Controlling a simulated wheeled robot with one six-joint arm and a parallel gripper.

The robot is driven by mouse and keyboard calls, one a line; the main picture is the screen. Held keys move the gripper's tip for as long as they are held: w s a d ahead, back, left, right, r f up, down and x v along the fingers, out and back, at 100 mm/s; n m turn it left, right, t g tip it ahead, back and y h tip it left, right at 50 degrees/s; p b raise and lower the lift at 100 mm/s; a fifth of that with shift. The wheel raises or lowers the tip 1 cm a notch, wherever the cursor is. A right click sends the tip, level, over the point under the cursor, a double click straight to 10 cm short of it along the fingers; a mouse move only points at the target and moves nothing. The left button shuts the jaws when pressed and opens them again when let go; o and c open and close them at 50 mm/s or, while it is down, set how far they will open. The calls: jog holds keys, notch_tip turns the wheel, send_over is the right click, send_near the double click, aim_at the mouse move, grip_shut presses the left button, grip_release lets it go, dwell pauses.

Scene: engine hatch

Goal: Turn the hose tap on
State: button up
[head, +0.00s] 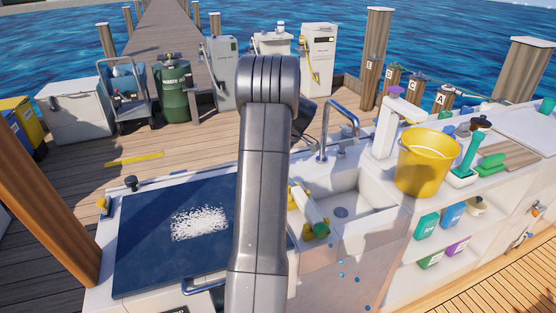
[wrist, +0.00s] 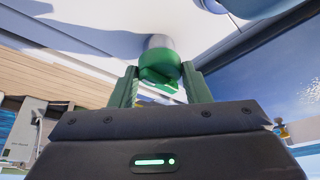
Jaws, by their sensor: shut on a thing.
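In the wrist view my gripper (wrist: 160,88) has its two green fingers closed around a green knob-like handle, which looks like the hose tap (wrist: 158,64). The handle sits on a short grey cylinder under a pale surface. The fingers touch or nearly touch the handle on both sides. Part of the handle is hidden behind the fingers and my gripper's dark body. In the head view my arm fills the middle, and the fingers and the tap cannot be made out there.
A blue hatch panel (head: 150,245) with white grains lies left of my arm. A sink (head: 350,205) with a curved metal faucet (head: 341,118) is at the right. A yellow bucket (head: 426,165) stands on the counter beyond it. Wooden decking (head: 70,185) is open at the left.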

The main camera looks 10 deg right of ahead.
jog(key=o, duration=1)
jog(key=v, duration=1.3)
jog(key=shift+d+r+p, duration=0.15)
jog(key=shift+r+p, duration=0.15)
jog(key=shift+r, duration=0.05)
jog(key=x, duration=1.3)
jog(key=shift+f, duration=0.4)
